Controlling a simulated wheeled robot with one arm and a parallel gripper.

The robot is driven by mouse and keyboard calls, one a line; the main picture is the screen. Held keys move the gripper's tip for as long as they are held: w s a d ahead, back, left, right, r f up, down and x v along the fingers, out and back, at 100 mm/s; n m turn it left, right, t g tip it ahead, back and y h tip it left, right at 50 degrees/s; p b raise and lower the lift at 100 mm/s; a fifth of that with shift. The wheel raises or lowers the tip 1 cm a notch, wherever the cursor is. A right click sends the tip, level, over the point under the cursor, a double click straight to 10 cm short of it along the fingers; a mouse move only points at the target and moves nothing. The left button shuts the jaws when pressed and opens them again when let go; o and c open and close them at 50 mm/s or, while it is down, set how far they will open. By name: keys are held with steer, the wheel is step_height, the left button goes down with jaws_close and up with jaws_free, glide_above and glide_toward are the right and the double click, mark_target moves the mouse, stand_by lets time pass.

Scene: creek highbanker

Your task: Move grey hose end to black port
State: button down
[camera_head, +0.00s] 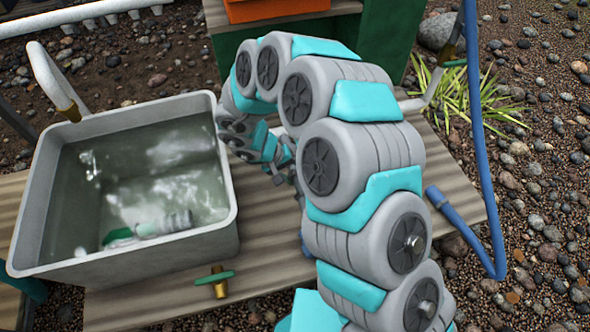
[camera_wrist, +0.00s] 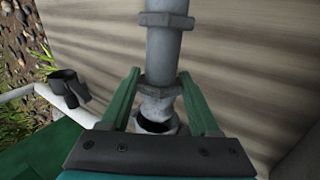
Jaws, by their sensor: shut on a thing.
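In the wrist view my gripper (camera_wrist: 160,98) has its two green fingers on either side of the grey hose end (camera_wrist: 158,102) and is shut on it. The ribbed grey fitting runs up and away between the fingers, and a dark round opening shows at its near end. A black, short cylindrical piece (camera_wrist: 66,84), which may be the black port, stands to the left of the gripper, apart from it. In the head view my gripper (camera_head: 284,176) is low over the boards, mostly hidden by my arm, so the held hose end is not clear there.
A grey tub (camera_head: 228,190) of water stands at left, with a green-and-grey piece (camera_head: 150,228) in it. A brass valve (camera_head: 219,281) with a green handle is at the tub's front. A blue hose (camera_head: 480,150) runs down the right side. Bare boards (camera_head: 262,255) lie between.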

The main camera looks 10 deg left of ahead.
steer(key=shift+s+d+p, duration=0.3)
steer(key=shift+s+p, duration=0.05)
steer(key=shift+s, duration=0.2)
steer(key=shift+s+d+p, duration=0.25)
steer(key=shift+s+p, duration=0.1)
steer(key=shift+s, duration=0.2)
steer(key=shift+r+p, duration=2.5)
steer(key=shift+p, duration=0.9)
